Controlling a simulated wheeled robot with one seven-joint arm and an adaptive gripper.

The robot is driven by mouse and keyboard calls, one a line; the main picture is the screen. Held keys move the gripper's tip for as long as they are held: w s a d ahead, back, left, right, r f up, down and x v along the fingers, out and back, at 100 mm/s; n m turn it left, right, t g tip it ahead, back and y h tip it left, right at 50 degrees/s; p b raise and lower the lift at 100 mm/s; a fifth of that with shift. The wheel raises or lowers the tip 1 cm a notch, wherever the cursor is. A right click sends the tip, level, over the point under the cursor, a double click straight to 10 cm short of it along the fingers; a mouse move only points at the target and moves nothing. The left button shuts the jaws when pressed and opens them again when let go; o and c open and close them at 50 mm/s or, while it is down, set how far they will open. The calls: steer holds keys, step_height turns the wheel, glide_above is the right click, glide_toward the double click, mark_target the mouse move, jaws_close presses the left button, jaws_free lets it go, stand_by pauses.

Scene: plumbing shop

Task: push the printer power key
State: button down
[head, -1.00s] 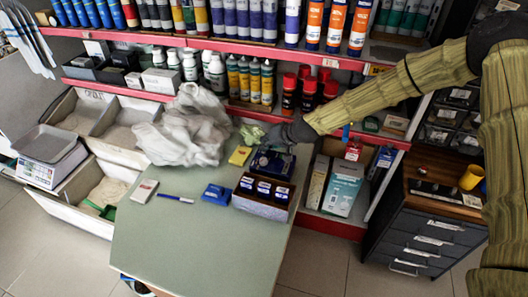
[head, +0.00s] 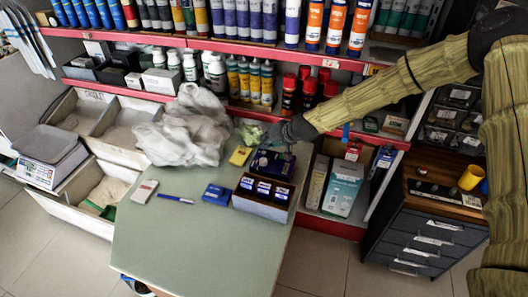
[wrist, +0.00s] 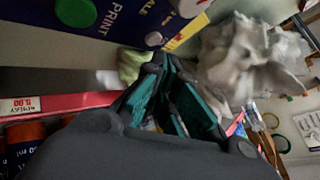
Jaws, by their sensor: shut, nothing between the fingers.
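The printer (head: 272,164) is a dark blue box at the back of the green-grey table, behind a box holding blue packs. In the wrist view, a dark blue panel (wrist: 113,38) fills the top, partly cut off. It bears the word "PRINT" and letters ending in "ALE". I cannot tell which is the power key. My gripper (head: 287,142) is shut and empty, above the printer's back edge; its teal finger pads (wrist: 178,103) show in the wrist view, apart from both keys.
The box of blue packs (head: 263,207) stands in front of the printer. A yellow block (head: 240,155) and crumpled plastic bag (head: 187,132) lie to its left. Shelves of bottles (head: 250,82) rise behind. The table's front (head: 185,255) is clear.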

steer(key=shift+r, duration=0.1)
steer(key=shift+r+p, duration=1.5)
steer(key=shift+r, duration=1.4)
